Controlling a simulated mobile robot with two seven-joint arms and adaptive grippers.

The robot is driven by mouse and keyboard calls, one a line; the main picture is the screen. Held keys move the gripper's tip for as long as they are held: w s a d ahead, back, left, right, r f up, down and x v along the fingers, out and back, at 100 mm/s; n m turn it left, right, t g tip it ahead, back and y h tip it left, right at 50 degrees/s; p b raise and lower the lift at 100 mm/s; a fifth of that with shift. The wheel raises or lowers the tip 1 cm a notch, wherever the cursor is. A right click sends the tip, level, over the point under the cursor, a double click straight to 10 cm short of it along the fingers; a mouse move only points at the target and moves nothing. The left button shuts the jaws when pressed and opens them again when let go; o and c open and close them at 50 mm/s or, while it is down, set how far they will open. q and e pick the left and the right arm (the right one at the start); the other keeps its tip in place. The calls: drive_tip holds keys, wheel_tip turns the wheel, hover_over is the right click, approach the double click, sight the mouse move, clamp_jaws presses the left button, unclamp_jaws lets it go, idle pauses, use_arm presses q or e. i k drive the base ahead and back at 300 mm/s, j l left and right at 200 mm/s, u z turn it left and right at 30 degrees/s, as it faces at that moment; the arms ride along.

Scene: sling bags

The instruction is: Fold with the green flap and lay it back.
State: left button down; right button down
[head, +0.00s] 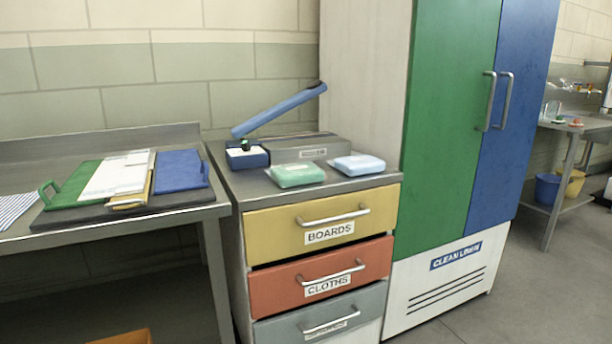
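A folding board lies on the metal table at the left. Its green flap (75,184) is on the left side and lies flat, with a green handle at its outer left edge. A white cloth or sheet (117,176) lies over the middle and part of the green flap. A blue flap (181,170) lies flat on the right side, with a handle at its right edge. A yellow flap (133,199) with a handle shows at the front middle, partly covered by the white piece. A dark base (90,213) lies underneath. Neither of my grippers is in view.
A striped cloth (13,207) lies left of the board. A drawer cabinet (322,229) stands right of the table, bearing a grey device (309,150) with a raised blue arm (279,111), a small dark blue box (246,159), and green (297,174) and blue (358,166) packs.

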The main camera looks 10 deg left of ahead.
sight(66, 196)
drive_tip(key=u, duration=1.35)
